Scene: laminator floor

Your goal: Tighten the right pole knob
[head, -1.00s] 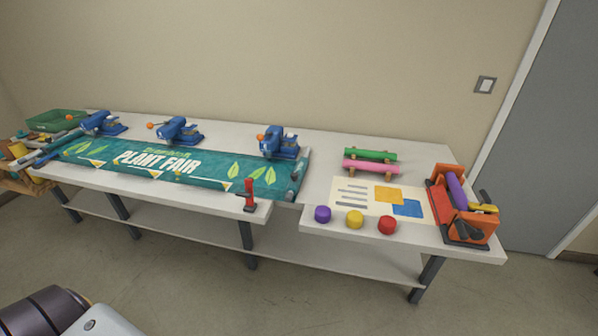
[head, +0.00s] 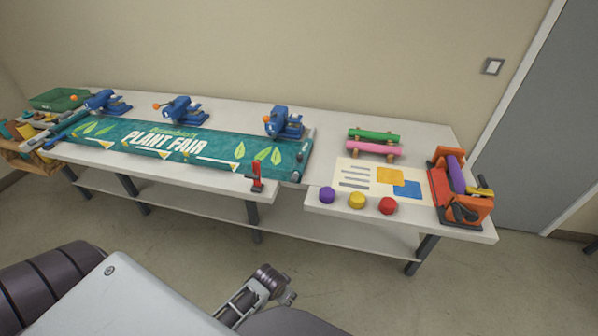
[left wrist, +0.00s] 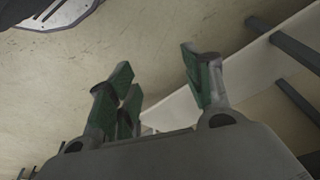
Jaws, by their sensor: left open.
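The green "Plant Fair" banner (head: 180,146) lies flat along the table, with a dark pole (head: 303,160) across its right end. A knob on that pole is too small to make out in the head view. My left gripper (left wrist: 157,72) shows in the left wrist view with its green-padded fingers apart and nothing between them. Parts of my arm fill the bottom of the head view, in front of the table and well away from the banner.
Blue clamp-like tools (head: 284,122) stand behind the banner. A red upright tool (head: 256,178) stands at the front edge. Purple (head: 327,195), yellow (head: 357,200) and red (head: 387,206) pieces sit near an orange machine (head: 461,188). The floor in front is clear.

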